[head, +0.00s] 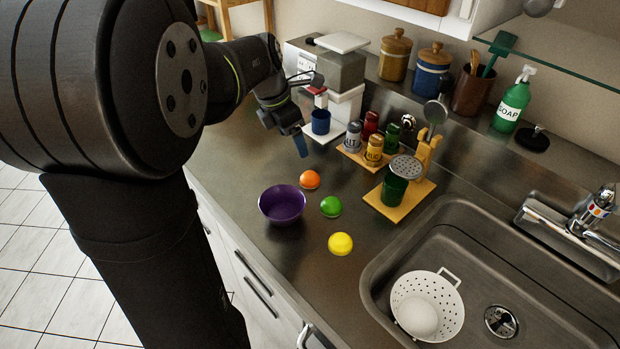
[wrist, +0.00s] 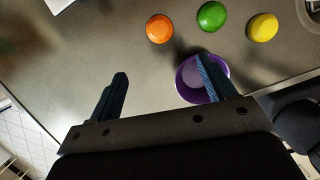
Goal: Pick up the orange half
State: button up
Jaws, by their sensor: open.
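The orange half (head: 310,179) sits on the metal counter, behind and to the right of the purple bowl (head: 282,204) in the head view. In the wrist view the orange half (wrist: 159,29) lies beyond my fingertips, near the top middle. My gripper (head: 301,146) is above the counter, behind the orange half in the head view and apart from it. In the wrist view my gripper (wrist: 162,68) shows two blue fingers spread apart with nothing between them. The right finger overlaps the purple bowl (wrist: 188,84) in that view.
A green half (head: 330,206) and a yellow half (head: 340,244) sit near the orange half. A blue cup (head: 320,121) and coffee machine (head: 342,75) stand behind. A spice board (head: 352,157) and the sink (head: 460,215) are to the right.

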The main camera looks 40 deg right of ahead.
send_over(309, 174)
jog(key=a, duration=0.2)
notch_tip(309, 174, down, 9)
jog(key=shift+w, duration=0.15)
jog(key=shift+x, duration=2.7)
jog(key=shift+d, duration=0.1)
jog(key=shift+r, duration=0.1)
jog(key=c, duration=1.1)
